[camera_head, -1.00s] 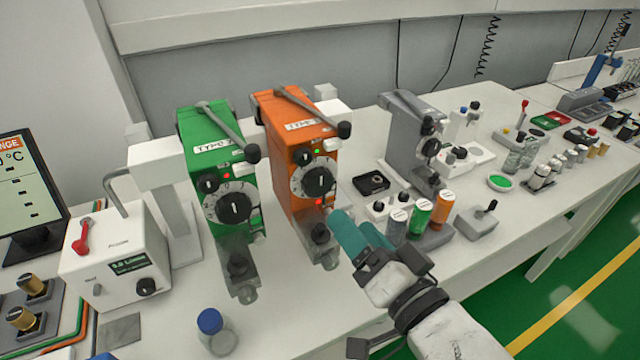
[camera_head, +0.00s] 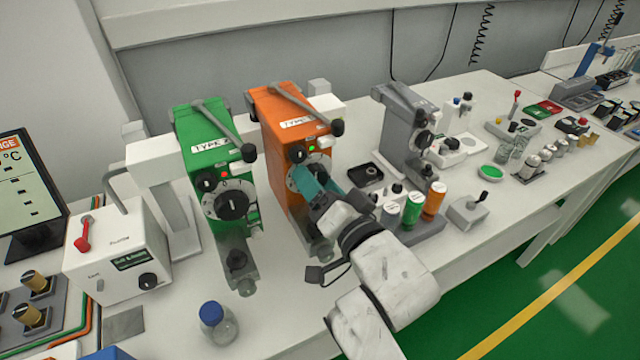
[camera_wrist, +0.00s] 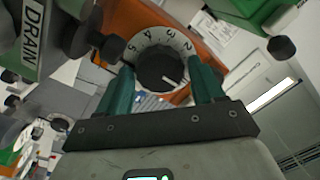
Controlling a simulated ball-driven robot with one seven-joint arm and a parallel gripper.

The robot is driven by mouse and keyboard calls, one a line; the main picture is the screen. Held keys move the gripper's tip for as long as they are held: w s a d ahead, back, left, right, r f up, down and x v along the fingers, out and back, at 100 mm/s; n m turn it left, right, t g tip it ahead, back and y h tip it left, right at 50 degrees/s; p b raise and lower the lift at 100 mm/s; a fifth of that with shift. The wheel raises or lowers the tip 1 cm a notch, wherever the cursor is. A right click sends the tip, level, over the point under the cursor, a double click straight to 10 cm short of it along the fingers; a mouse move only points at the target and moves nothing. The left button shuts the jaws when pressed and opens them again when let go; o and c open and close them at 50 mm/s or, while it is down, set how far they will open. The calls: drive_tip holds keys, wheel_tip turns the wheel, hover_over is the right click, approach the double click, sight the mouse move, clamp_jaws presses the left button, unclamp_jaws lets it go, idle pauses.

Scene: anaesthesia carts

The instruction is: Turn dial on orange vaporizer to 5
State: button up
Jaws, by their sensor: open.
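The orange vaporizer (camera_head: 266,122) stands on the white bench, to the right of the green vaporizer (camera_head: 190,130). My gripper (camera_head: 308,180) is at the front of the orange vaporizer and covers most of its dial in the head view. In the wrist view the dial (camera_wrist: 160,66) has a black knob and a pale ring with several numbers. My gripper's teal fingers (camera_wrist: 162,84) are open, one on each side of the knob's lower part. Whether they touch the knob cannot be told.
A grey vaporizer (camera_head: 398,112) stands to the right, with several coloured vials (camera_head: 412,208) in front. A blue-capped jar (camera_head: 216,322) is near the bench's front edge. A white box with a red lever (camera_head: 116,250) is at the left.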

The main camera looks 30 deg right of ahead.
drive_tip(key=c, duration=0.8)
drive_tip(key=shift+n, duration=0.3)
drive_tip(key=n+p, duration=0.1)
drive_tip(key=n, duration=0.2)
drive_tip(key=n+p, duration=0.1)
drive_tip(key=n, duration=0.3)
drive_tip(key=shift+h, duration=0.3)
drive_tip(key=n, duration=0.4)
drive_tip(key=shift+a+n+p, duration=0.15)
drive_tip(key=shift+n+p, duration=0.25)
drive_tip(key=shift+n+h+p, duration=0.3)
drive_tip(key=shift+n+p, duration=0.1)
drive_tip(key=shift+n, duration=1.5)
